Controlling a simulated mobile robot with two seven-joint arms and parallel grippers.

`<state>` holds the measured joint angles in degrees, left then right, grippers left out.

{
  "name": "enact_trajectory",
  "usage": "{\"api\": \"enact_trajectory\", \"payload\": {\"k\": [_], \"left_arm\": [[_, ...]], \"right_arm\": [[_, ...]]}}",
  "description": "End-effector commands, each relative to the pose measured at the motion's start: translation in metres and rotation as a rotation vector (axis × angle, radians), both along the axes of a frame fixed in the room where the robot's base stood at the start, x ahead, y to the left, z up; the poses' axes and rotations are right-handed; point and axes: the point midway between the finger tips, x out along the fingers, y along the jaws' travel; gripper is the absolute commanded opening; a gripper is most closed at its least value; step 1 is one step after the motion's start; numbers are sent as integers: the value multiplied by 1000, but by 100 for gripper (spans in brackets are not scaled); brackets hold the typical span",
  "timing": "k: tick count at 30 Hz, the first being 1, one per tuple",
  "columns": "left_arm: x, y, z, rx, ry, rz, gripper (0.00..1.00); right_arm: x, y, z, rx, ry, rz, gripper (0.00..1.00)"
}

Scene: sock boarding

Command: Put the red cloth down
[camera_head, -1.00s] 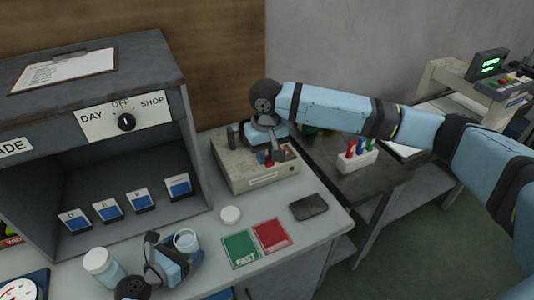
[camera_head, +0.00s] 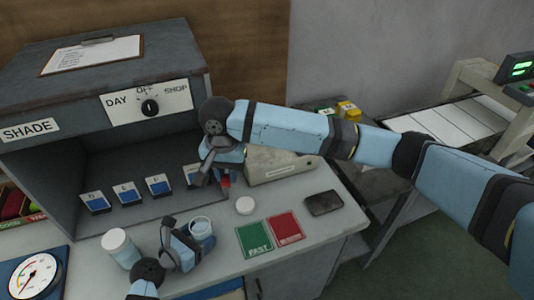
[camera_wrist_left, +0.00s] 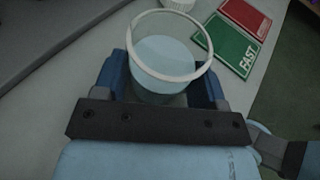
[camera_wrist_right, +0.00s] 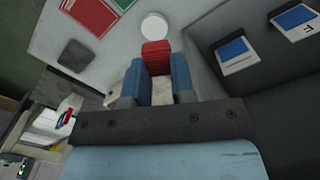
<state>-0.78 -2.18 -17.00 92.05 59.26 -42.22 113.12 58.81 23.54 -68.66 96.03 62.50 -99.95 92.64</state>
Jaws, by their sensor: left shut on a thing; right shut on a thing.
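My right gripper (camera_head: 224,178) is shut on the small red cloth (camera_wrist_right: 155,54) and holds it above the table, in front of the shade cabinet. In the head view only a bit of red shows below the fingers. In the right wrist view the cloth sticks out between the blue fingertips, with the white disc beyond it. My left gripper (camera_head: 188,240) is shut on a clear cup (camera_wrist_left: 165,77) of pale blue liquid, its fingers on either side. I cannot tell whether the cup touches the table.
A white disc (camera_head: 245,205), a green FAST card (camera_head: 254,239), a red card (camera_head: 285,227) and a dark pad (camera_head: 324,203) lie on the table. A white-lidded jar (camera_head: 121,248) stands left of the cup. A beige box (camera_head: 280,166) is behind. Blue-and-white cards (camera_head: 127,193) stand in the cabinet.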

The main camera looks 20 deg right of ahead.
Motion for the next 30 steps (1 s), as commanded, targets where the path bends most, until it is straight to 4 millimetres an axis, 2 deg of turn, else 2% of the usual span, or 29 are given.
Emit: {"api": "enact_trajectory", "payload": {"k": [1, 3, 6, 9, 17, 30], "left_arm": [[0, 1, -1, 2, 1, 0, 52], [0, 1, -1, 2, 1, 1, 52], [0, 1, -1, 2, 1, 0, 52], [0, 1, -1, 2, 1, 0, 52], [0, 1, -1, 2, 1, 0, 52], [-1, 0, -1, 2, 2, -1, 52]], "right_arm": [[-6, 23, -1, 4, 1, -51, 2], [-12, 46, -1, 2, -1, -127, 2], [-19, 70, 0, 2, -4, -212, 2], [-24, 83, 0, 1, -6, -264, 2], [-26, 89, -13, 0, -6, -292, 2], [-26, 89, -64, 0, -6, -290, 2]]}}
